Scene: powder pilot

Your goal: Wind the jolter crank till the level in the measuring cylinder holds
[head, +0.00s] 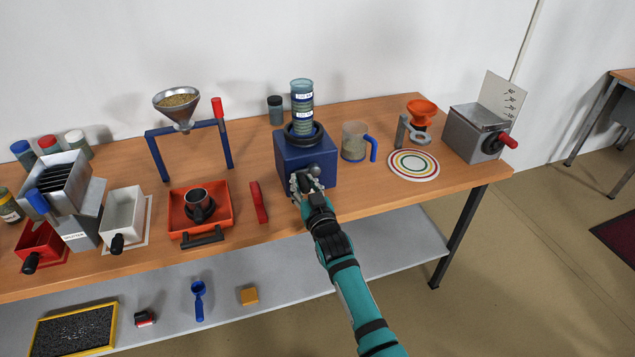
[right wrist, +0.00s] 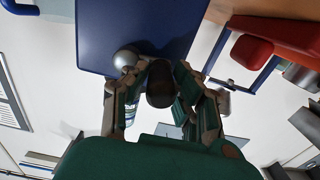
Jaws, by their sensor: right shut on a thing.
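The jolter is a dark blue box (head: 292,158) on the bench, and its front face also shows close up in the right wrist view (right wrist: 120,25). The measuring cylinder (head: 301,105) stands upright in the dark ring on top, with white labels on its side. Its powder level is too small to read. The crank shows as a grey metal ball (right wrist: 125,60) on the front face and a dark handle grip (right wrist: 160,85). My right gripper (head: 306,184) is at the front of the jolter, its fingers shut around the dark grip (right wrist: 162,95). My left gripper is out of view.
A glass jug with blue handle (head: 354,142) and a ringed plate (head: 413,165) stand right of the jolter. A red object (head: 258,203) and an orange tray (head: 177,222) lie left of it. A funnel on a blue stand (head: 178,105) is behind left. A grey shelf (head: 385,250) runs below.

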